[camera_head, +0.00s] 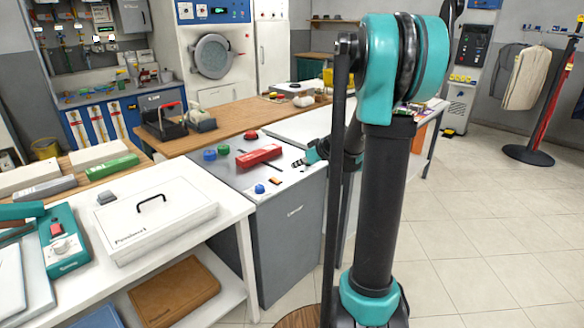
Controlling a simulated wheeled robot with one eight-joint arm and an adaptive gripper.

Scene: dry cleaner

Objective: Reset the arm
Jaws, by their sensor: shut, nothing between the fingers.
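My arm stands large in the right half of the view, with a dark upright link and a teal joint on top. My gripper (297,164) shows small behind it, over the right part of the grey cabinet's top (238,176). Its dark fingers point left and are shut with nothing between them. They are to the right of a red block-like object (259,156) and apart from it. Part of the forearm is hidden behind the upright link.
A blue knob-like object (259,189) and a red one (251,135) are on the cabinet top. A white lidded box (155,222) stands on the left table. A wooden counter (235,119) runs behind. Clear tiled floor (490,240) lies to the right.

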